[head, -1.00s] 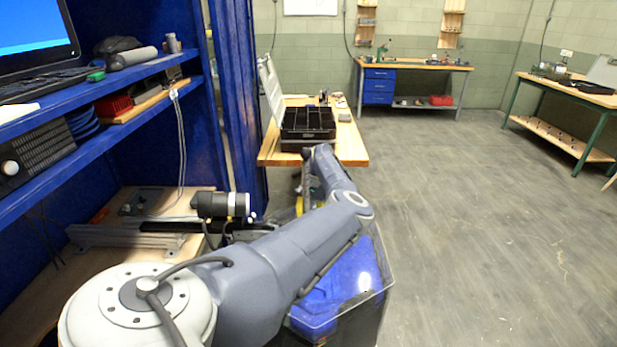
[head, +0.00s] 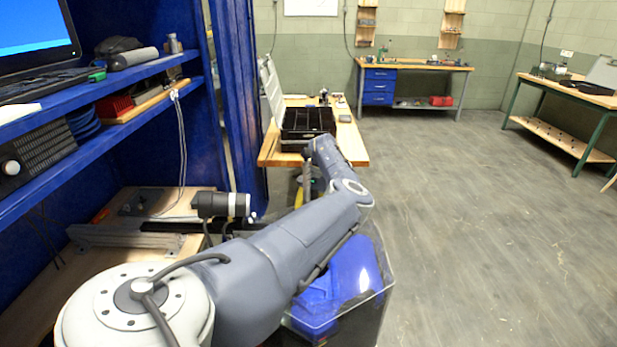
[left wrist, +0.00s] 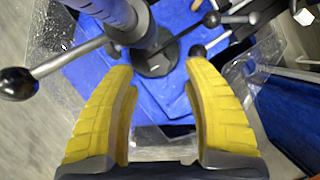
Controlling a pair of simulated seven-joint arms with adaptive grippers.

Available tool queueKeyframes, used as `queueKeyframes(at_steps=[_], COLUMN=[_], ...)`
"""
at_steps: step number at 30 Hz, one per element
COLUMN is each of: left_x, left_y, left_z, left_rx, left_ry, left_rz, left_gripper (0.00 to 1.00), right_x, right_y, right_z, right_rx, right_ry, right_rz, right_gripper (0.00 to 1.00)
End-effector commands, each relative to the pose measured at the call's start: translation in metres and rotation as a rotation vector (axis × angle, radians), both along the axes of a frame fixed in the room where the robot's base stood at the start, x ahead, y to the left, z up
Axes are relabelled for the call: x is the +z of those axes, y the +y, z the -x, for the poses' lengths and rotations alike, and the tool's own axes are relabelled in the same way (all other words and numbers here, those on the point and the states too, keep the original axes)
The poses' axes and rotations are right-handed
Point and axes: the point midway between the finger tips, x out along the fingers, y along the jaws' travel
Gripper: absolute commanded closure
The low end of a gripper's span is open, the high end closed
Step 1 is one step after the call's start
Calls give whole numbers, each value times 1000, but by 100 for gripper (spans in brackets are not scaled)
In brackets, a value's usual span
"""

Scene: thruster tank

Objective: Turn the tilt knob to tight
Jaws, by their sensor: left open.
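My left gripper (left wrist: 159,68) is open in the left wrist view, its two yellow fingers apart with nothing gripped between them. A dark round post base (left wrist: 155,62) lies just past the fingertips. Black ball knobs on metal rods surround it: one at the far left (left wrist: 17,83), one at the top (left wrist: 212,19) and one near the right fingertip (left wrist: 197,52). I cannot tell which of these is the tilt knob. In the head view my left arm hides most of this area, and only a bit of yellow finger (head: 299,198) shows. My right gripper is not in view.
A clear-walled tank (head: 384,292) with blue inside stands below my arm. A black cylindrical thruster (head: 215,205) is left of the arm. A blue shelf unit (head: 110,150) stands on the left. A wooden table (head: 350,145) with a black organizer (head: 306,122) is beyond.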

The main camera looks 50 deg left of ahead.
Motion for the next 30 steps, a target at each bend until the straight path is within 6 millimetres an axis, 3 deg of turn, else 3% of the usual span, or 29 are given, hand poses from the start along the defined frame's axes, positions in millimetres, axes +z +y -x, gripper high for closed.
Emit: queueKeyframes(at_steps=[6, 15, 30], left_x=[38, 71, 81], left_y=[6, 10, 12], left_z=[-15, -28, -31], left_rx=[-1, -1, 1], left_ry=[-2, 0, 1], left_rz=[1, 1, 0], left_gripper=[50, 50, 50], right_x=[0, 0, 0], right_y=[1, 1, 1], right_z=[0, 0, 0], right_rx=[0, 0, 0], right_ry=[0, 0, 0], right_rz=[-1, -1, -1], right_gripper=[56, 56, 56])
